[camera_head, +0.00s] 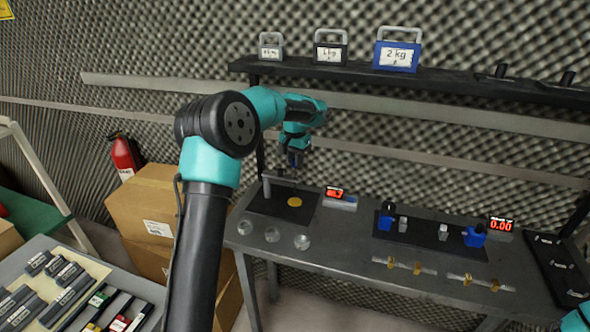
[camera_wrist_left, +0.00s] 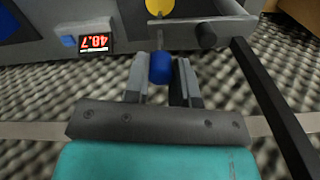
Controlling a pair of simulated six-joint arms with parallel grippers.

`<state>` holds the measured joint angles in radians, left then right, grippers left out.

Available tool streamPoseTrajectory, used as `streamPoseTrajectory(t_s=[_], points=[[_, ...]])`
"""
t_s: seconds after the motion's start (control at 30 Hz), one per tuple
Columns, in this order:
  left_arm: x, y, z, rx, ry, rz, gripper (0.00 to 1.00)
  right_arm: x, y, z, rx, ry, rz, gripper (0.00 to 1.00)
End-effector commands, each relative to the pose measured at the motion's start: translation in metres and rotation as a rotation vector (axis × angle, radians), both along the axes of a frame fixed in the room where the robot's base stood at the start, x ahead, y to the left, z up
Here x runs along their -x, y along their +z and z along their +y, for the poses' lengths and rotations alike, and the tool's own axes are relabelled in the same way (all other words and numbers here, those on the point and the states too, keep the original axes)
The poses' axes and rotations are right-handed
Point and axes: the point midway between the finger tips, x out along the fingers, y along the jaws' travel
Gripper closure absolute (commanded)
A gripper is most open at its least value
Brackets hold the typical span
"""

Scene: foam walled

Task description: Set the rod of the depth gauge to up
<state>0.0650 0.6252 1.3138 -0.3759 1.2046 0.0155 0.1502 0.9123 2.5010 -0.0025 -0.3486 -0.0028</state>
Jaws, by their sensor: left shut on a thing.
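The depth gauge stands on a dark base plate (camera_head: 268,209) at the left end of the far bench. It has a short grey post (camera_head: 266,188) and a yellow disc (camera_head: 295,202) lies on the plate. My left gripper (camera_head: 294,168) reaches down over the plate from above. In the left wrist view its two fingers (camera_wrist_left: 162,82) are shut on a blue knob (camera_wrist_left: 160,67), which appears to be the top of the gauge's rod. The yellow disc (camera_wrist_left: 158,6) shows past the knob. The gauge's display shows lit red digits (camera_wrist_left: 96,41). My right gripper is not in view.
Several clear round pieces (camera_head: 272,235) lie at the bench's front left. A dark tray (camera_head: 440,245) with blue devices stands to the right, near brass-coloured parts (camera_head: 418,268). A shelf (camera_head: 440,81) with weights runs above the bench. Boxes (camera_head: 150,205) stand at left.

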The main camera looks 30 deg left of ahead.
Motion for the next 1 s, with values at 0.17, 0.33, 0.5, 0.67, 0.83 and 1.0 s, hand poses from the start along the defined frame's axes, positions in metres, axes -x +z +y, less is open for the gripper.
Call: streamPoseTrajectory(t_s=[0.17, 0.33, 0.5, 0.67, 0.83, 1.0], points=[[-0.0001, 0.0133, 0.0001, 0.000, 0.000, -0.003, 1.00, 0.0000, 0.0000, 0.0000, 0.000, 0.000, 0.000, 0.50], [-0.0002, 0.0143, 0.0002, -0.001, 0.000, -0.005, 1.00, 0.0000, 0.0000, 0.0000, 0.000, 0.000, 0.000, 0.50], [-0.0002, 0.0138, 0.0001, -0.001, 0.000, -0.004, 0.62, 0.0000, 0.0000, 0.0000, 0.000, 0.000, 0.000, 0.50], [-0.0001, 0.0127, 0.0000, 0.000, 0.000, -0.003, 0.50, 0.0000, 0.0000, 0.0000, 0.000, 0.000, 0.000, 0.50], [0.0000, 0.0122, 0.0000, 0.000, 0.000, -0.002, 0.50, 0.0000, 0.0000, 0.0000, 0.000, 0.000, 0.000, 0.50], [-0.0001, 0.0168, -0.0001, 0.000, 0.000, -0.002, 0.50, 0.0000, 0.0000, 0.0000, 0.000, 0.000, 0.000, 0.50]])
